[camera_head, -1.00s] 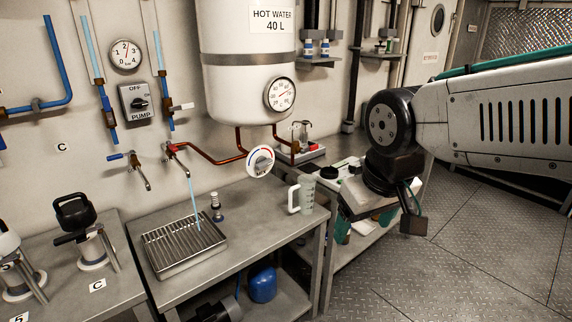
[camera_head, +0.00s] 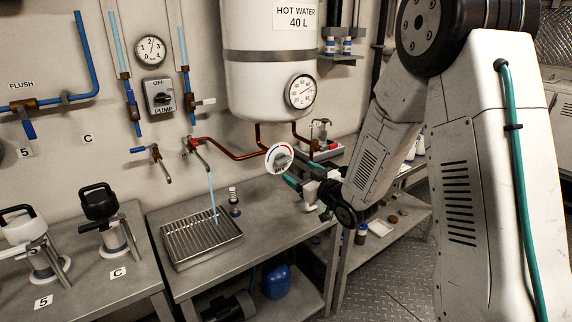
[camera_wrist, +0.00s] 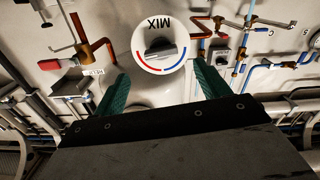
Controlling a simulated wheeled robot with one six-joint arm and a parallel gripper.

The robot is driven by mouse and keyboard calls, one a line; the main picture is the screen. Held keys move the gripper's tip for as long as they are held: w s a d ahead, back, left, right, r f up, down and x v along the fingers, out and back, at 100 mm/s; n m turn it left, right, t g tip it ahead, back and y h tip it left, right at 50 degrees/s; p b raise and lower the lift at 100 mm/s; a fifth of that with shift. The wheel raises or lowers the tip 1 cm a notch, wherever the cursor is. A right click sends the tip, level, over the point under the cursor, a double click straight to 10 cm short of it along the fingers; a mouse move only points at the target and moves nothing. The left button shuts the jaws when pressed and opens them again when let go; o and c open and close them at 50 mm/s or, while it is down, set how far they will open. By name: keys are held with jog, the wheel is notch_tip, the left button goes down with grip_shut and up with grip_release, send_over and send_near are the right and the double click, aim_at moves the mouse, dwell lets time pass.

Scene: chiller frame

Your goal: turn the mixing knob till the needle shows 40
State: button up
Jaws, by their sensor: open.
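The mixing knob (camera_head: 279,157) is a round white dial with a red and blue arc on the pipe below the hot water tank. In the wrist view the dial (camera_wrist: 143,60) is upside down, marked MIX, with a dark grip bar across its middle. My gripper (camera_wrist: 160,76) is open, its teal fingers apart on either side of the dial's lower part, with nothing between them. In the head view my gripper (camera_head: 291,179) is just right of and below the knob. The round gauge (camera_head: 301,91) on the tank has a needle, too small to read surely.
A water stream (camera_head: 212,196) runs from the red-handled tap (camera_head: 194,145) onto the slotted drain tray (camera_head: 202,240). The pump switch (camera_head: 160,97) and a pressure gauge (camera_head: 150,50) are on the wall. Copper pipes (camera_head: 235,152) run beside the knob.

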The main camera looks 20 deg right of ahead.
aim_at(285, 162)
jog(key=x, duration=0.8)
jog(key=shift+s, duration=0.1)
jog(key=c, duration=1)
